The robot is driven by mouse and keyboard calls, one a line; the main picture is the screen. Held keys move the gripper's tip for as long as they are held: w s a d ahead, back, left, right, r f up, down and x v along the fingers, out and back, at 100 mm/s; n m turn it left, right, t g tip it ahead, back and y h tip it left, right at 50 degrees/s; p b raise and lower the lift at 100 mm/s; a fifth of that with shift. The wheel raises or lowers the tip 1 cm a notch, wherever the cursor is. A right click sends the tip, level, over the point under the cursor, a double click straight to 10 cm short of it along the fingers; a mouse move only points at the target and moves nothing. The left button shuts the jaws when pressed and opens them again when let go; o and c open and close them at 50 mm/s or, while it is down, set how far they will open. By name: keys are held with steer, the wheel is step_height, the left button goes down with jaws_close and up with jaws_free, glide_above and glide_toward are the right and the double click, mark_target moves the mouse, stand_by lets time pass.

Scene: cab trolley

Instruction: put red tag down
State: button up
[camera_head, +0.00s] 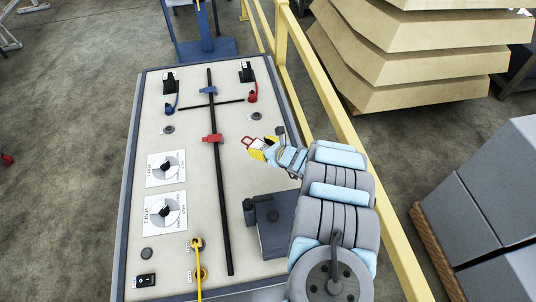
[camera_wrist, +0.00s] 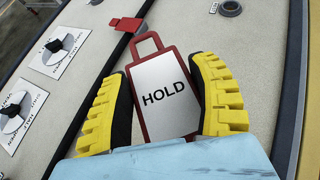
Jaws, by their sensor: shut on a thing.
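The red tag (camera_wrist: 162,90) has a red frame with a loop handle and a white face reading HOLD. It sits between the two yellow-and-black fingers of my gripper (camera_wrist: 165,105) in the wrist view, which are shut on its sides. In the head view the tag (camera_head: 252,142) shows small at the tip of my gripper (camera_head: 258,149), over the right half of the panel. The tag's lower end is hidden by the light blue part of my gripper. I cannot tell how high the tag is above the panel.
The pale panel (camera_head: 186,240) carries a black bar (camera_head: 217,175) with a red clamp (camera_head: 212,138) and a blue clamp (camera_head: 208,90). Two dials (camera_head: 166,168) (camera_head: 165,213) lie left. A dark block (camera_head: 275,228) stands lower right. A yellow rail (camera_head: 335,105) runs along the right side.

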mark_target(266, 144)
steer(key=shift+w+d+f+b, duration=0.3)
steer(key=shift+w+f+b, duration=0.2)
steer(key=shift+b, duration=0.5)
steer(key=f+b, duration=0.1)
steer(key=w+d+f+b, duration=0.1)
steer(key=b, duration=0.1)
steer(key=shift+w, duration=0.3)
steer(key=shift+w+d+f+b, duration=0.25)
steer(key=shift+w+f+b, duration=0.15)
steer(key=shift+w+f, duration=0.3)
steer(key=shift+w+d+f+b, duration=0.2)
steer(key=shift+w+f+b, duration=0.25)
steer(key=shift+f+b, duration=0.2)
steer(key=shift+w+d+f, duration=0.15)
steer(key=shift+w+f, duration=0.05)
steer(key=shift+w, duration=0.05)
steer(key=shift+w+d+f+b, duration=0.15)
steer(key=shift+f+b, duration=0.15)
steer(key=shift+b, duration=0.15)
steer(key=shift+f+b, duration=0.55)
steer(key=shift+f, duration=0.85)
steer(key=o, duration=1.2)
steer(key=shift+f, duration=0.1)
